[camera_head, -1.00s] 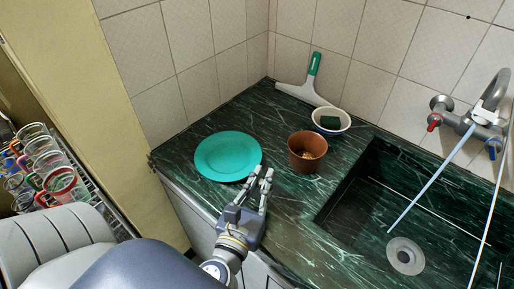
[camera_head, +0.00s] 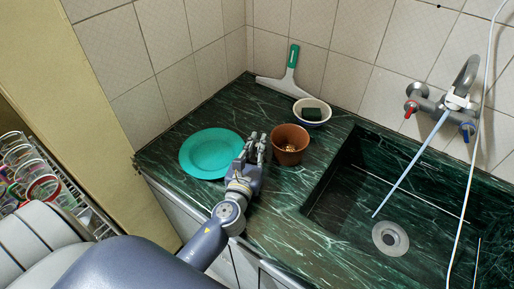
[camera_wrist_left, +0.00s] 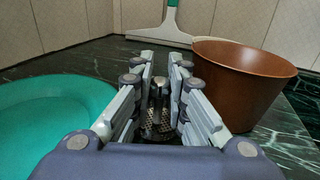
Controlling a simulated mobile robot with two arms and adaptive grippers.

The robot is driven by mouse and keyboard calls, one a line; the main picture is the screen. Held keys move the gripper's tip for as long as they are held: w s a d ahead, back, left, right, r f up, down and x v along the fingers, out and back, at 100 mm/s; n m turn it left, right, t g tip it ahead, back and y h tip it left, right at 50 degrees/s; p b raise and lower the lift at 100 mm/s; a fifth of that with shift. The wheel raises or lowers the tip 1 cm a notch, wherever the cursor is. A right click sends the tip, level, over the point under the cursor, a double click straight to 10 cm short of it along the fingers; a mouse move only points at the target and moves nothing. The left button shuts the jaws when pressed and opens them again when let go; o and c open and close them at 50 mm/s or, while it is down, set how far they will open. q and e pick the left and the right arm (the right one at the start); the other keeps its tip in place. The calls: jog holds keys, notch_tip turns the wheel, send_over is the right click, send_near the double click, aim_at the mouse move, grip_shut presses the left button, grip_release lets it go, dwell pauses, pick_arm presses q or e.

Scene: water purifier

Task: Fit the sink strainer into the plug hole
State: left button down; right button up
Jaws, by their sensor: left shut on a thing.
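The sink strainer (camera_wrist_left: 155,122) is a small perforated metal piece with a knob, between the fingers in the left wrist view. My left gripper (camera_head: 256,143) is shut on it, low over the counter between the plate and the brown pot. In the left wrist view its fingers (camera_wrist_left: 161,62) flank the strainer. The strainer is hidden by the hand in the head view. The plug hole (camera_head: 390,238) is a round metal ring in the sink floor at the right, well away from the gripper. My right gripper is out of view.
A turquoise plate (camera_head: 211,153) lies left of the gripper, and the brown pot (camera_head: 290,144) stands close on its right. The tap (camera_head: 456,92) and hanging hoses are above the sink (camera_head: 345,205).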

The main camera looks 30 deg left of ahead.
pick_arm(q)
jog(key=c, duration=1.8)
grip_release()
jog(key=shift+f, duration=0.15)
